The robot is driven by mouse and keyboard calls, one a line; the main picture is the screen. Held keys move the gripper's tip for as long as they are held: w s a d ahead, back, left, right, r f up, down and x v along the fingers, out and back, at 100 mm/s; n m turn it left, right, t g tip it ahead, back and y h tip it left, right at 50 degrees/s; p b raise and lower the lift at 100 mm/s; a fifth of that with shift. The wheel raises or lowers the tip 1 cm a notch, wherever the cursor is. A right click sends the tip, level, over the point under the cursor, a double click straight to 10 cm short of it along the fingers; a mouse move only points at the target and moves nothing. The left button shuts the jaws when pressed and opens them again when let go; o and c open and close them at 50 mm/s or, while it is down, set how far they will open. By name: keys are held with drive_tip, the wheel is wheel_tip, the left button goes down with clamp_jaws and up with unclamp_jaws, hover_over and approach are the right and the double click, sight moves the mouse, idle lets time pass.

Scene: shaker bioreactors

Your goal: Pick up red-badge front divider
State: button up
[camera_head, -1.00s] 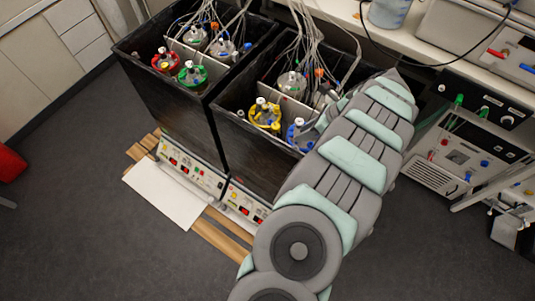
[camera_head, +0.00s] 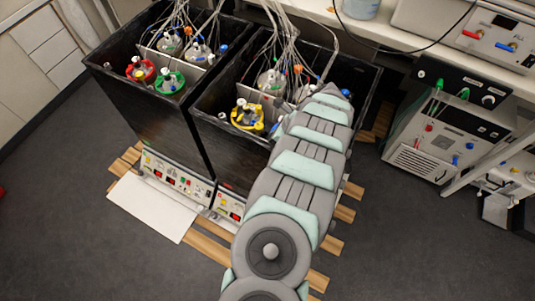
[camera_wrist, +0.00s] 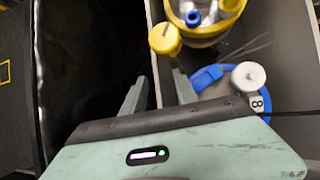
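I cannot make out a red badge on any divider. A grey divider plate (camera_head: 197,61) stands in the left black box, behind the red-ringed and green-ringed vessels. Another grey plate (camera_head: 252,94) stands in the right box behind the yellow-ringed vessel.
The yellow-ringed vessel (camera_wrist: 205,30) and blue-ringed vessel (camera_wrist: 225,82) are close right of my fingers. Tubes and cables (camera_head: 285,40) rise from the vessels. Control units (camera_head: 180,178) sit below the boxes. A grey instrument (camera_head: 435,140) stands at right.

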drive_tip(key=shift+w, duration=0.1)
drive_tip(key=shift+c, duration=0.5)
clamp_jaws()
